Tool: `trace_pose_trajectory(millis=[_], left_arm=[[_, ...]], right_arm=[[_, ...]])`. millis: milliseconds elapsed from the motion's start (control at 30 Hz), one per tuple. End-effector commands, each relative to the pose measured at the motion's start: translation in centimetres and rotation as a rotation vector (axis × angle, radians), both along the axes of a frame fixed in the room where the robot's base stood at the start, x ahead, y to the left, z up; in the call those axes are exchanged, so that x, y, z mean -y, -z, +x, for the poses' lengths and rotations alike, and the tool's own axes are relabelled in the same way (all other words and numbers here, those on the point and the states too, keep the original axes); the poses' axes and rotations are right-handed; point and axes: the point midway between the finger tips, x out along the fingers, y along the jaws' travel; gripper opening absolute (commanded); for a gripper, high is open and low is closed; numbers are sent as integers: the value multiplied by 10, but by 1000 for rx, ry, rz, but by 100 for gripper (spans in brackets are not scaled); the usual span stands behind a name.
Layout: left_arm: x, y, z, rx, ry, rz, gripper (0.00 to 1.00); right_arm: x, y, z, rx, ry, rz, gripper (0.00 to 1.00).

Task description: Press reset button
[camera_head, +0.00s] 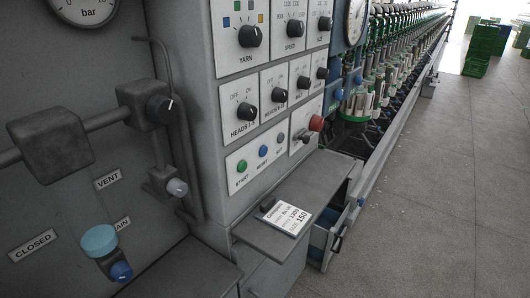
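The reset button is the small blue button (263,151) on the lowest white panel of the grey machine cabinet, with a label below it that seems to read RESET. A green START button (242,165) sits to its left and a grey button (280,138) to its right. A larger red button (316,123) stands out further right. Neither of my grippers is in view, and nothing covers the blue button.
A grey shelf (262,238) with a printed card (287,219) juts out below the buttons. An open drawer (322,238) stands at its right. Pipes and valves (50,143) fill the left.

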Motion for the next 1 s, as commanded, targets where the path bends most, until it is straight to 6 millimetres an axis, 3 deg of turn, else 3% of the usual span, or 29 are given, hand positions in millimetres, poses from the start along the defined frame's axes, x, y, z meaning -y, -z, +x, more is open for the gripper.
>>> trace_pose_trajectory(millis=[33, 300, 1000], left_arm=[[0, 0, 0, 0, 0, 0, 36], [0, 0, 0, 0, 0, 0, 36], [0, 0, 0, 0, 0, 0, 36]], right_arm=[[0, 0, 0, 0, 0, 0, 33], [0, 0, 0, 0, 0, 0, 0], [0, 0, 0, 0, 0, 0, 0]])
